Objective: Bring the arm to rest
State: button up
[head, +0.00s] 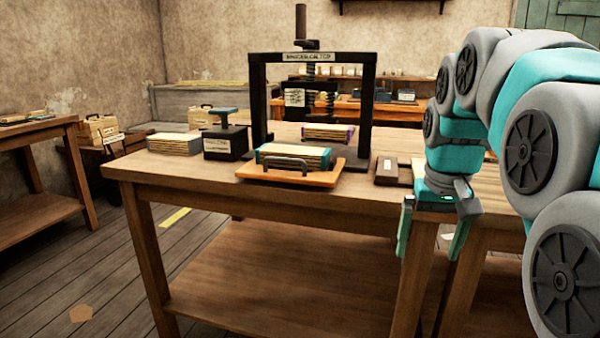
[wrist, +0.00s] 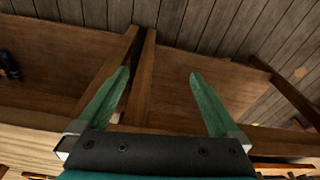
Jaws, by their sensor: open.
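My gripper (head: 432,232) hangs pointing down at the front right of the wooden workbench (head: 270,210), off its front edge. Its two green fingers are apart with nothing between them. In the wrist view my gripper (wrist: 160,95) also shows open and empty, above bench legs, a lower shelf and the plank floor. My arm, grey and teal, bends down from the right of the head view.
A dark block (head: 392,171) lies near the gripper. A second bench (head: 490,205) stands at right. Floor is free at lower left.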

jog(key=s+a+f+n+g, duration=0.1)
jog(key=s+a+f, duration=0.2)
jog(key=s+f, duration=0.7)
jog(key=s+a+f+g, duration=0.2)
jog(key=s+a+f, duration=0.2)
jog(key=s+f, duration=0.7)
jog(key=s, duration=0.5)
jog(key=shift+s+n+g, duration=0.2)
jog(key=shift+n+g, duration=0.1)
jog(key=shift+n, duration=0.1)
